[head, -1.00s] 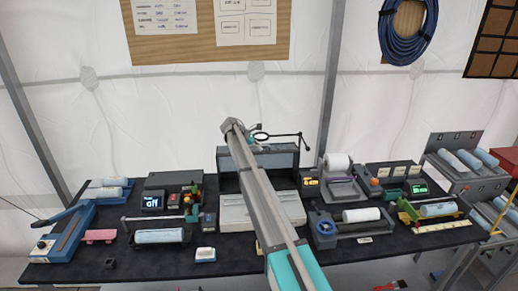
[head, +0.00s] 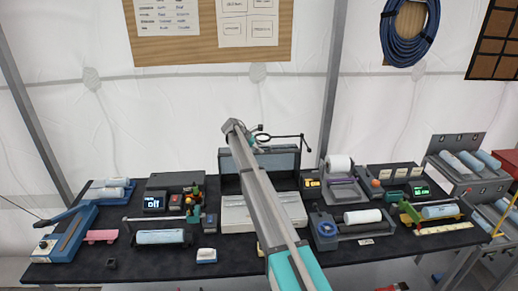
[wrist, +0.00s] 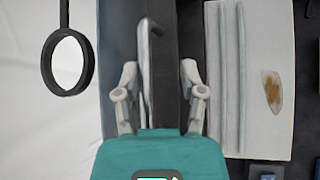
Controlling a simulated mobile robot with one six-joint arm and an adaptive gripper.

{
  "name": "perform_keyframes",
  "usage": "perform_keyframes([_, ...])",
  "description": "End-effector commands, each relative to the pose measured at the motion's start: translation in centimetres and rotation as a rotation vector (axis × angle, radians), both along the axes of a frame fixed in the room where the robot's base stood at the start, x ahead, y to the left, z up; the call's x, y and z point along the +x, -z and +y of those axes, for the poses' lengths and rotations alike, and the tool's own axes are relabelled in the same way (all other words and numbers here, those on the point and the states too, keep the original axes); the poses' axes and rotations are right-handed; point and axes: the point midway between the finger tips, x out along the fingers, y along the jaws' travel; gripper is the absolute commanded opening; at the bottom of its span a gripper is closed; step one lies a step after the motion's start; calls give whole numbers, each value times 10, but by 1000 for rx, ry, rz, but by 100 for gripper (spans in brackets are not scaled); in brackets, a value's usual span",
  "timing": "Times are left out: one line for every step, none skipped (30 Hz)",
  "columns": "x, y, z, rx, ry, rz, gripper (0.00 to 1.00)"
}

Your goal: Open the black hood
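The black hood (head: 286,161) stands raised at the back of a pale-based machine (head: 292,208) in the middle of the bench. Its dark frame surrounds a grey panel, partly hidden by my arm. My gripper (head: 257,134) is at the hood's top edge, mostly hidden behind the arm's end. In the wrist view my gripper (wrist: 159,75) has its two grey fingers apart. A thin hooked grey bar (wrist: 145,65) and a dark strip (wrist: 168,50) show between them. I cannot tell whether the fingers touch either. The pale base (wrist: 262,40) lies to the right, with a brown-stained oval.
A magnifier ring on a black arm (head: 262,137) is close beside my gripper; the ring also shows in the wrist view (wrist: 67,62).

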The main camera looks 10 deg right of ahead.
Motion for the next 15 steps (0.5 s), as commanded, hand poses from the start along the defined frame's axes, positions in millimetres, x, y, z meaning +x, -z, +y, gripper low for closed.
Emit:
perform_keyframes([0,-2,1,0,0,0,51])
perform_keyframes([1,-3,2,0,0,0,51])
perform_keyframes([1,-4,3,0,0,0,51])
perform_keyframes([2,-5,4,0,0,0,51])
perform_keyframes([2,-6,5,0,-1,1,51])
perform_keyframes([3,-7,7,0,-1,1,51])
perform_keyframes([4,-8,8,0,-1,1,51])
perform_keyframes([4,-9,9,0,-1,1,51])
perform_keyframes([5,-11,10,0,-1,1,51])
perform_keyframes([5,-12,11,0,-1,1,51])
perform_keyframes([6,-13,12,0,-1,1,51])
perform_keyframes([6,-14,13,0,-1,1,51])
perform_keyframes([7,-15,14,0,-1,1,51])
perform_keyframes([7,-16,15,0,0,0,51])
perform_keyframes([8,-17,16,0,0,0,51])
